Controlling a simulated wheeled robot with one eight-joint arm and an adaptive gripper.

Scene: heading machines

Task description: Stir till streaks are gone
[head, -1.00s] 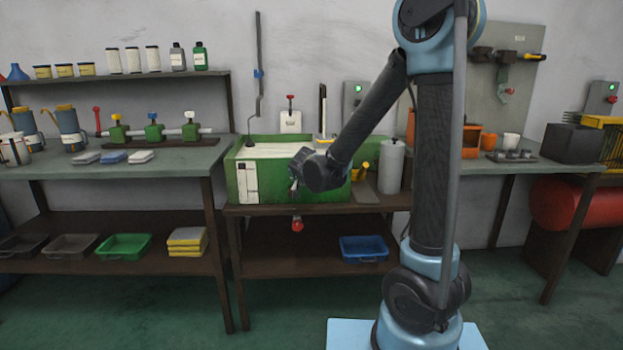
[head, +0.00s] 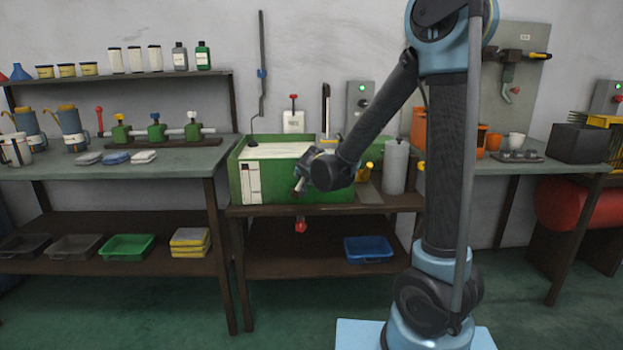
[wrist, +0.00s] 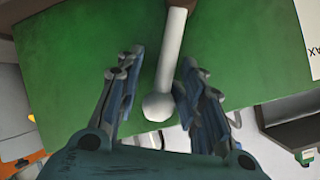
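A green tank (head: 335,190) stands on the middle bench, with a pale, nearly white surface (head: 272,150) inside; streaks cannot be made out. A tall dark rod with a blue collar (head: 258,85) rises at the tank's back left. My gripper (head: 299,187) is in front of the tank's front wall. In the wrist view my gripper (wrist: 160,95) is open, its two fingers apart. A white rod with a rounded end (wrist: 171,65) lies between them with gaps on both sides, and joins a brown part at the top. Green tank wall (wrist: 85,70) fills the background.
A red-handled valve (head: 300,226) hangs below the tank. A blue tray (head: 368,250) lies on the lower shelf. Left and right benches flank the middle one; floor in front is clear.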

